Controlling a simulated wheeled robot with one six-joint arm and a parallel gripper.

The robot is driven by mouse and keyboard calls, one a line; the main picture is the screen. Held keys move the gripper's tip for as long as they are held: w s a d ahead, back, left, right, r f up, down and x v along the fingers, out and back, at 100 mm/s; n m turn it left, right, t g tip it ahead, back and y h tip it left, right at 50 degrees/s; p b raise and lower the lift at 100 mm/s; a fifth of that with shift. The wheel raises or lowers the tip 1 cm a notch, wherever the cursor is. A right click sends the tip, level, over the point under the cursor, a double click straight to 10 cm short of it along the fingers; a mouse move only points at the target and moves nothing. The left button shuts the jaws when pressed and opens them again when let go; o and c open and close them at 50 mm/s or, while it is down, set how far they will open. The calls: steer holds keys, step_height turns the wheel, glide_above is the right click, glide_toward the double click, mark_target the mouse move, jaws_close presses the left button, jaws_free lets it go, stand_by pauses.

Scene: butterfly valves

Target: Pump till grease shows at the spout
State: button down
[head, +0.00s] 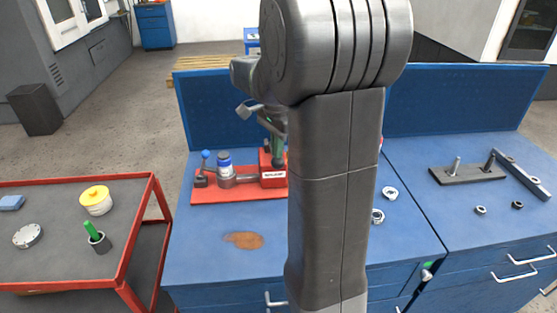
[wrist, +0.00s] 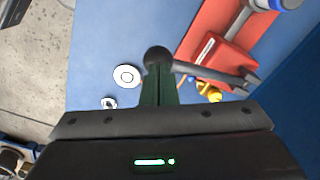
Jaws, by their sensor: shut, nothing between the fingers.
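The pump stands on a red base plate (head: 240,194) on the blue bench. Its red body (head: 272,172) is partly hidden by my arm, and it also shows in the wrist view (wrist: 224,60). A dark pump lever with a round black knob (wrist: 158,59) runs rightwards to a forked bracket. A yellow brass fitting (wrist: 208,92) sits below the lever, partly hidden; I cannot tell whether it is the spout. No grease can be made out there. My gripper (wrist: 160,78) is shut and empty, its green fingertips close against the knob; touching cannot be told.
A blue-and-white canister (head: 224,163) and a blue-knobbed lever (head: 205,155) stand on the plate's left. A brown stain (head: 243,240) marks the bench front. Metal rings (head: 390,193) lie to the right. A red cart (head: 140,218) holding small items stands at left.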

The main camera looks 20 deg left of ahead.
steer(key=shift+r, duration=0.1)
step_height(320, 180, up, 5)
steer(key=p, duration=0.4)
steer(key=shift+f, duration=0.2)
steer(key=shift+r, duration=0.6)
